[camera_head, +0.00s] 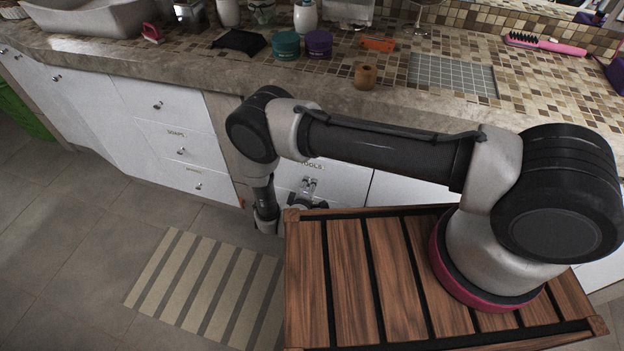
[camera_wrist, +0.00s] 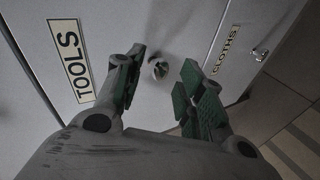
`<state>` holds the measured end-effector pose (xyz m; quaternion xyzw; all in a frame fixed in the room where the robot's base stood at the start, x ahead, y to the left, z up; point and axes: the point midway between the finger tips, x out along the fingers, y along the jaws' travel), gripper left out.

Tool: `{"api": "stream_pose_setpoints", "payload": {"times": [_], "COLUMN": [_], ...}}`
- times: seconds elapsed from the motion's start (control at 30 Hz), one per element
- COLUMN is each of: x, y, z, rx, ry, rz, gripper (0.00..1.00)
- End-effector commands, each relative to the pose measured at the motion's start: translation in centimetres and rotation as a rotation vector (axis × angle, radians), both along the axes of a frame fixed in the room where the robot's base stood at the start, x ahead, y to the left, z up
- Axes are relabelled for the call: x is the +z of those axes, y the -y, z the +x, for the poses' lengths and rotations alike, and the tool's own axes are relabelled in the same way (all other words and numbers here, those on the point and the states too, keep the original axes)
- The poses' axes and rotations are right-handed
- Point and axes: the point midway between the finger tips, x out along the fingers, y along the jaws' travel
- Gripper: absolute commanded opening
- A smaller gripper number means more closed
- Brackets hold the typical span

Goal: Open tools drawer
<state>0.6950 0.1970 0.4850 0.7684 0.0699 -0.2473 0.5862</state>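The tools drawer (camera_wrist: 110,25) is a pale grey front with a "TOOLS" label (camera_wrist: 70,60) in the wrist view. Its small metal knob (camera_wrist: 159,69) sits between the two green-padded fingers of my gripper (camera_wrist: 164,61). The fingers are spread apart, with a gap on each side of the knob. In the head view, the tools drawer (camera_head: 345,180) is partly hidden behind my arm, and my gripper (camera_head: 306,188) is in front of it, small and hard to make out. The drawer looks shut.
A "CLOTHS" drawer (camera_wrist: 240,40) adjoins the tools drawer, with its own knob (camera_wrist: 261,53). A "SOAPS" drawer (camera_head: 178,143) lies further left. A striped mat (camera_head: 205,285) lies on the floor.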

Motion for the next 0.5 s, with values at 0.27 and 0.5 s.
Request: {"api": "stream_pose_setpoints", "payload": {"times": [0.27, 0.5], "x": [-0.25, -0.24], "y": [-0.23, -0.21], "z": [-0.21, -0.19], "rx": [0.002, 0.001], "ry": [-0.001, -0.001], "rz": [0.000, 0.001], "gripper": [0.38, 0.11]}}
